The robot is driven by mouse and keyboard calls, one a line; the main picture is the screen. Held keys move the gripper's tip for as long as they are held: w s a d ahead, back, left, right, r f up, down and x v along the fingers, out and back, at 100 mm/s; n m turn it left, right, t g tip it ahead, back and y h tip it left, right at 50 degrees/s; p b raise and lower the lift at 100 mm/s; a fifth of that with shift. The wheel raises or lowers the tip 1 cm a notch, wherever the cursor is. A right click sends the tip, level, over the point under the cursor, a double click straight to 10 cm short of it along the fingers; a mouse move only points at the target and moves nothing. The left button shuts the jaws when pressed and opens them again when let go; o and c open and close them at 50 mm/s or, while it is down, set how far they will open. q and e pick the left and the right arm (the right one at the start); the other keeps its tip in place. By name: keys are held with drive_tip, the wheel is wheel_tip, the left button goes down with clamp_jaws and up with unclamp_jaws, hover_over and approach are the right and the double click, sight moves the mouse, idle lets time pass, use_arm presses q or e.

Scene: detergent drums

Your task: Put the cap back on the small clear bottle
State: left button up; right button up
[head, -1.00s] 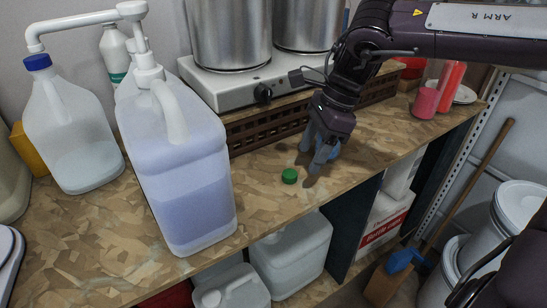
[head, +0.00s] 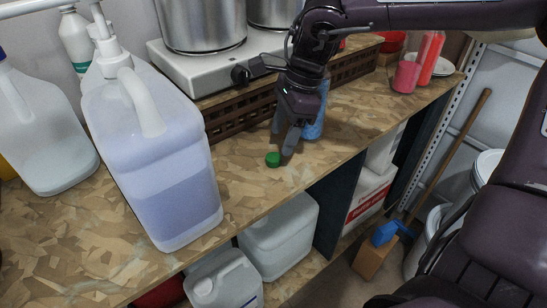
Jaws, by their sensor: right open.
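A small green cap (head: 273,159) lies on the wooden counter, in front of the stove, clear of the front edge. My right gripper (head: 283,142) points down just behind and to the right of the cap. Its grey fingers are apart, with nothing seen between them. A small blue-looking bottle (head: 316,122) stands just right of the gripper, partly hidden behind it. Its top is hidden, so I cannot tell whether it is the clear bottle with blue liquid. My left gripper is not in view.
A big pump jug (head: 165,180) with bluish liquid stands left on the counter (head: 95,235), beside another translucent jug (head: 40,140). A stove (head: 200,75) with steel pots is behind. Pink and red containers (head: 406,76) stand at the far right.

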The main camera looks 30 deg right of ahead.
sight(274, 156)
drive_tip(key=shift+p+x, duration=0.4)
drive_tip(key=shift+x, duration=1.75)
drive_tip(key=shift+a+f, duration=0.25)
drive_tip(key=shift+f, duration=0.15)
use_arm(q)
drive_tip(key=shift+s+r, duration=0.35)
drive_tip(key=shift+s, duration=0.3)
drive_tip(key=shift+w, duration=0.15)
use_arm(e)
drive_tip(key=c, duration=1)
